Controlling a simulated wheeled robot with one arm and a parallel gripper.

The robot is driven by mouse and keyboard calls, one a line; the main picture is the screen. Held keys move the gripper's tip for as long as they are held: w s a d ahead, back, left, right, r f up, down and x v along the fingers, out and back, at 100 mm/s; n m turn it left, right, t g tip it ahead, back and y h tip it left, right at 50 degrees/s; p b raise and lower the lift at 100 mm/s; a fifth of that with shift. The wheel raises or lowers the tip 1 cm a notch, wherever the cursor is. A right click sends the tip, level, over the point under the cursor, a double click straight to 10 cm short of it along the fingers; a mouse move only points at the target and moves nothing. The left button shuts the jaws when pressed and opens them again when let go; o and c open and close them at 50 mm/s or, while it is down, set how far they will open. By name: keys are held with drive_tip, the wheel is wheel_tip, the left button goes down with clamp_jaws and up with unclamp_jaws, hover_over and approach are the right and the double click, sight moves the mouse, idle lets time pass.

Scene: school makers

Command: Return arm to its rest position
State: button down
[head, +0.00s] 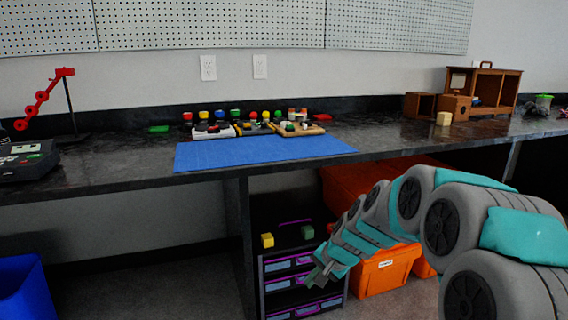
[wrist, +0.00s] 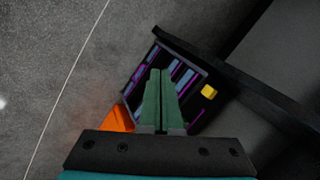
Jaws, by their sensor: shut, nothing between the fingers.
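My gripper (head: 318,275) is at the lower middle of the head view, at the end of my teal and grey arm, which reaches in from the right. It hangs below the worktop level, in front of the drawer unit (head: 292,263). In the wrist view my gripper (wrist: 160,72) points down, its two green fingers side by side and shut with nothing between them. The drawer unit, with blue and purple drawers, lies beyond the fingers in the wrist view (wrist: 192,72).
A dark worktop (head: 120,178) with a blue mat (head: 250,154) runs above. A yellow block (head: 267,240) and a green block (head: 307,232) sit on the drawer unit. An orange bin (head: 385,272) stands right, a blue bin (head: 25,290) left.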

drive_tip(key=s+d+r+n+g+h, duration=0.1)
drive_tip(key=s+d+n+g, duration=0.1)
drive_tip(key=s, duration=1.1)
drive_tip(key=s+d+n+g+h, duration=0.1)
drive_tip(key=s+d+n+g, duration=0.1)
drive_tip(key=s, duration=1.1)
drive_tip(key=s+d+r+n+g+h, duration=0.1)
drive_tip(key=s+d+n+g+h, duration=0.1)
drive_tip(key=s, duration=1.1)
drive_tip(key=shift+s+d+r+n, duration=0.2)
drive_tip(key=shift+d+r+n, duration=0.15)
drive_tip(key=shift+d+n, duration=0.45)
drive_tip(key=c, duration=1.6)
unclamp_jaws()
drive_tip(key=shift+d, duration=0.1)
